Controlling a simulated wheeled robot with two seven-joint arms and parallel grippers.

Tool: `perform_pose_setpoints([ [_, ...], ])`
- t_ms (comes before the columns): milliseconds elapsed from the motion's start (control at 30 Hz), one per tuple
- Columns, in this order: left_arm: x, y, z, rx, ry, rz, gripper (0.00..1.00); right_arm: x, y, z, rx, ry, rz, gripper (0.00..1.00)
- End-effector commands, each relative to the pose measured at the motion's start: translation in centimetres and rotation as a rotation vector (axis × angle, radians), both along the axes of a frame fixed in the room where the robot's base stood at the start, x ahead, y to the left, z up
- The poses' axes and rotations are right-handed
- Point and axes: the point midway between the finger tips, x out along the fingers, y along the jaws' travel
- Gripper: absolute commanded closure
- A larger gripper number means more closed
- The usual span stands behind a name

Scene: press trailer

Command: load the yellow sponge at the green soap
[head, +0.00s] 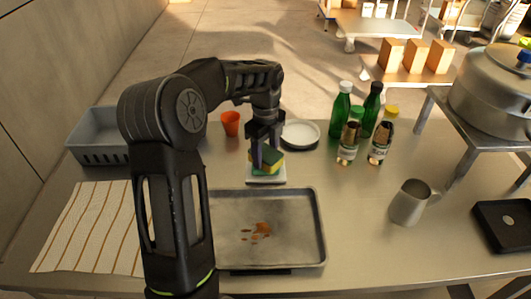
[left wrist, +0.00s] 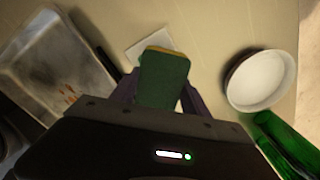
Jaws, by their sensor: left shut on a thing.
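The yellow sponge (head: 273,158), with a dark green scouring side, is held between the fingers of my left gripper (head: 265,150), which is shut on it. In the left wrist view the sponge (left wrist: 164,80) shows mostly its green face, with a thin yellow edge at its far end. Just below the sponge is a small white dish (head: 268,180). A little green, seemingly the green soap (head: 258,172), shows on the dish under the sponge. I cannot tell whether sponge and soap touch. My right gripper is not in view.
A metal tray (head: 311,245) with brown stains lies in front of the dish. A grey bin (head: 98,137) and striped cloth (head: 85,230) lie left, a metal jug (head: 408,204) right.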

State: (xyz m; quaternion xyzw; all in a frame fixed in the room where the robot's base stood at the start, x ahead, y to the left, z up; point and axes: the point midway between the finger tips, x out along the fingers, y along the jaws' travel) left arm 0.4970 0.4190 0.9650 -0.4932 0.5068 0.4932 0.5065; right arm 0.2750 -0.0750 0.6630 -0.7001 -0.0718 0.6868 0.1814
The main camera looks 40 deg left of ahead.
Motion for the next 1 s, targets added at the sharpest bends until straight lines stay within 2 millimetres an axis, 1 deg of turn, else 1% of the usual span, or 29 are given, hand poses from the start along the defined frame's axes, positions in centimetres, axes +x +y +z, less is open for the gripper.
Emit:
perform_pose_setpoints([
  [1000, 0.0, 0.0, -1.1, 0.0, 0.0, 0.0, 0.79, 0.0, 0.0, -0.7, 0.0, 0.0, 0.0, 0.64],
])
